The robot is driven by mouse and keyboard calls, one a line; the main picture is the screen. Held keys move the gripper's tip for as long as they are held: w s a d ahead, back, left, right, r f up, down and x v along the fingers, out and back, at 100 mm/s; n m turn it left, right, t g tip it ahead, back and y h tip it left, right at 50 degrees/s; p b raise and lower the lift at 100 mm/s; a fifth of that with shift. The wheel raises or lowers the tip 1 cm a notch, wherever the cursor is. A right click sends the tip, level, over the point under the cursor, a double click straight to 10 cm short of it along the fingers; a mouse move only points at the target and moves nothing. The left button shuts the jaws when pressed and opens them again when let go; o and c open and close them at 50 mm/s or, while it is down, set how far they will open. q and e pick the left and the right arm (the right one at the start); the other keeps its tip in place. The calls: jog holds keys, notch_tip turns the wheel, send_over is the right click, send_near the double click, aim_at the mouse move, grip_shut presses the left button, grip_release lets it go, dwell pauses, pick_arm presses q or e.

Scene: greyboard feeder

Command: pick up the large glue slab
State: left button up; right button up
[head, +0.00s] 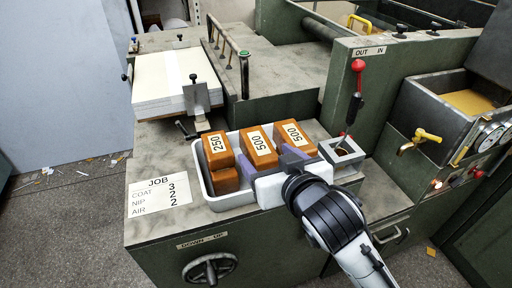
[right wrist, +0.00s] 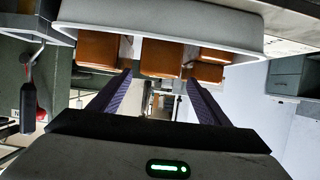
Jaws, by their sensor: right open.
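Two orange-brown glue slabs marked 500 lie in the white tray (head: 229,202), a middle one (head: 260,143) and a right one (head: 294,134). A slab marked 250 (head: 217,147) lies at the tray's left, on top of another brown slab (head: 225,181). My right gripper (head: 268,158) is open and empty over the tray's front. Its purple fingers point at the middle 500 slab, which shows between the fingertips in the right wrist view (right wrist: 160,58). Whether they touch it I cannot tell. The gripper hides the tray's front right. My left gripper is not in view.
A square grey cup (head: 342,152) with a rod in it stands right of the tray. A red-knobbed lever (head: 357,92) rises behind it. A board stack (head: 165,82) lies back left. A JOB card (head: 158,194) lies left of the tray.

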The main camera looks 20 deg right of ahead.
aim_at(258, 161)
jog(key=x, duration=0.3)
jog(key=f+b+x, duration=0.1)
jog(key=x, duration=0.3)
jog(key=shift+d+f, duration=0.15)
jog(key=shift+f, duration=0.05)
jog(key=shift+c, duration=0.3)
jog(key=shift+w, duration=0.1)
jog(key=c, duration=1.5)
jog(key=shift+r, duration=0.25)
jog(key=shift+c, duration=0.3)
